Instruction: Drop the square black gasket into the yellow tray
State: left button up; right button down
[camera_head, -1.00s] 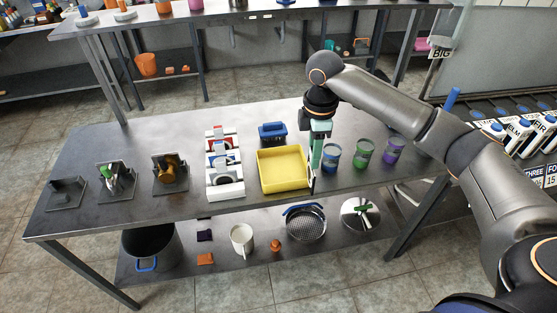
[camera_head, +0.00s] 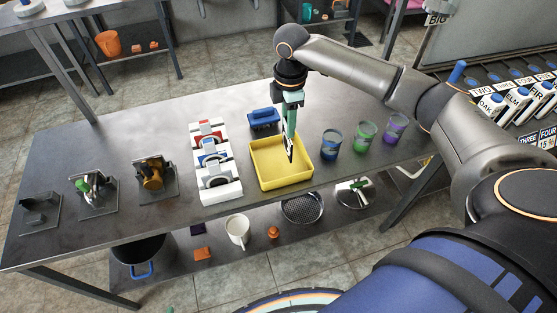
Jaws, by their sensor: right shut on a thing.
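The yellow tray (camera_head: 262,182) stands on the grey metal table, right of the middle, and looks empty. My right gripper (camera_head: 290,157) comes down over the tray's right part. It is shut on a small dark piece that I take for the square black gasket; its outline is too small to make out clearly. The fingertips appear within the tray's outline, and I cannot tell their exact height above its floor. My left gripper is not in view.
Blue, green and purple cups (camera_head: 365,136) stand right of the tray. A blue-handled block (camera_head: 263,118) is behind it. White fixtures (camera_head: 217,178) stand to its left, with several metal stands farther left. A lower shelf holds a mug (camera_head: 238,229) and a sieve (camera_head: 302,208).

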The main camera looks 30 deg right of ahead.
jog(key=shift+f, duration=0.8)
jog(key=shift+c, duration=2.3)
grip_release()
notch_tip(320, 180, up, 12)
jog(key=shift+r+b, duration=0.25)
jog(key=shift+b, duration=0.05)
